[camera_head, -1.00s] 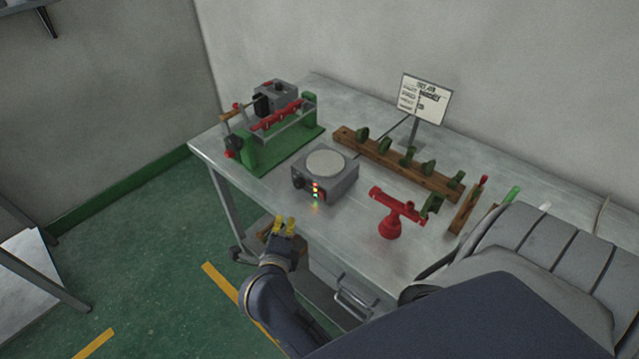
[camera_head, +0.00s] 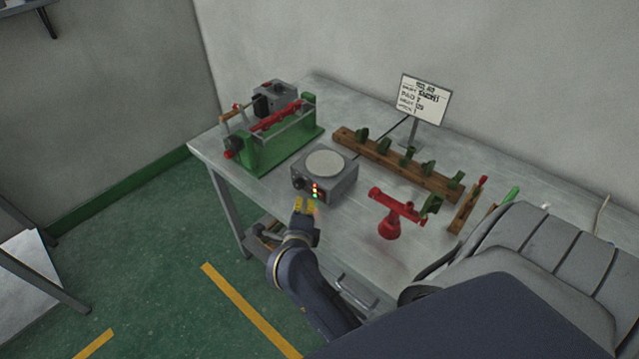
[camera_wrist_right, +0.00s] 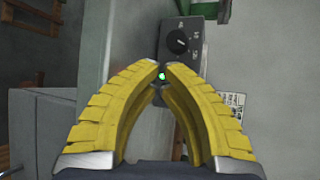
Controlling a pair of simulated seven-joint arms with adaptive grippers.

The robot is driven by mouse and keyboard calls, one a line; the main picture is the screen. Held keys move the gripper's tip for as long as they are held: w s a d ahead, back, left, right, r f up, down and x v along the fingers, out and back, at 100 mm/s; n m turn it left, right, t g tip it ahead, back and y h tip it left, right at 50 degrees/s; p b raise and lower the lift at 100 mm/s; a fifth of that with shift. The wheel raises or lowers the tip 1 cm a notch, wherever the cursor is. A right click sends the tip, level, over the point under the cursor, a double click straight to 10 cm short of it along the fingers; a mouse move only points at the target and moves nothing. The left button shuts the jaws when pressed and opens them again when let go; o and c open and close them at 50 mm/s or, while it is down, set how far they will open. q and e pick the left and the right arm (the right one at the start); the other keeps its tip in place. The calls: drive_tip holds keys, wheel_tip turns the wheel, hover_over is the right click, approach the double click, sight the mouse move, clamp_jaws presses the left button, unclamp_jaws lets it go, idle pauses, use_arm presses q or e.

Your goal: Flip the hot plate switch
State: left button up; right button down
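The hot plate (camera_head: 342,187) is a grey box with a round pale top, standing near the table's front edge. Its front has a dark knob and small red and green lights. My right gripper (camera_head: 306,206), with yellow fingers, is just in front of the lower part of that front face. In the right wrist view the fingertips (camera_wrist_right: 162,70) are almost together, with nothing seen held. A green light (camera_wrist_right: 162,77) shows between them, below the hot plate's black knob (camera_wrist_right: 177,42). I cannot make out the switch, or whether the tips touch the box. My left gripper is out of view.
A green-framed machine (camera_head: 275,146) stands left of the hot plate. A red stand (camera_head: 391,222) is close on the right. A wooden rack (camera_head: 400,166) with green pieces and a sign (camera_head: 423,97) are behind.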

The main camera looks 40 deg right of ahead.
drive_tip(key=shift+w+d+r, duration=0.15)
drive_tip(key=shift+d, duration=0.5)
drive_tip(key=c, duration=2.1)
unclamp_jaws()
clamp_jaws()
drive_tip(key=shift+w+d, duration=0.15)
drive_tip(key=shift+d, duration=0.55)
drive_tip(key=shift+a, duration=0.1)
drive_tip(key=shift+a, duration=0.6)
